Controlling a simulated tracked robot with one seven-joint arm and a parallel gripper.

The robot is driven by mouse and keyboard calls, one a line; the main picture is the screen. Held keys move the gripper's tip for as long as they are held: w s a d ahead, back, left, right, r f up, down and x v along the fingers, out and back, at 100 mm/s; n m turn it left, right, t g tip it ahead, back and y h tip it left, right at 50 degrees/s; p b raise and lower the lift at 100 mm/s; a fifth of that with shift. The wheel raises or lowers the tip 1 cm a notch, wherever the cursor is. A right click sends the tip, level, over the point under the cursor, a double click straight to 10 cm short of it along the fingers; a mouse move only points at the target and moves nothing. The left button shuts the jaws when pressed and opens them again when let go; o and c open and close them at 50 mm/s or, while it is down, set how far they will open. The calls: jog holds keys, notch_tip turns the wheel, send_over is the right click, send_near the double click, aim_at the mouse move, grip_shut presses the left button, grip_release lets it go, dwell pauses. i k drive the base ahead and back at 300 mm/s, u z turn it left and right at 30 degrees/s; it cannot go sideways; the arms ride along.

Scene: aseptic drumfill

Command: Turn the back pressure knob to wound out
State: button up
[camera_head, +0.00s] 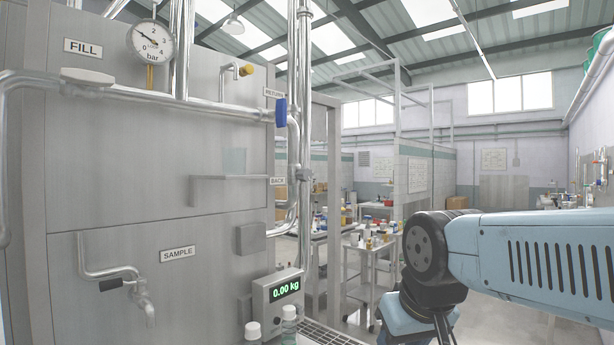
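A steel panel (110,225) fills the left side. A label reading BACK (278,181) sits at its right edge, beside the vertical steel pipes. No knob can be made out clearly at this label, so its setting cannot be read. A yellow knob (246,70) sits on a small bent pipe higher up. A blue handle (281,112) sits on the pipe under a label that seems to read RETURN (273,93). My pale blue arm comes in from the right and bends down at a black joint. My gripper cannot be made out; the arm runs out of the bottom edge.
A round gauge (150,41) is beside the FILL label (83,48). A SAMPLE tap (140,290) juts out lower left. A scale display (277,295) reads 0.00 kg, with bottles (289,325) before it. A cluttered trolley (367,255) stands behind. Open air separates panel and arm.

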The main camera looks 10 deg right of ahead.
aim_at(304, 175)
jog(key=u, duration=0.1)
jog(key=i, duration=0.9)
jog(key=z, duration=0.05)
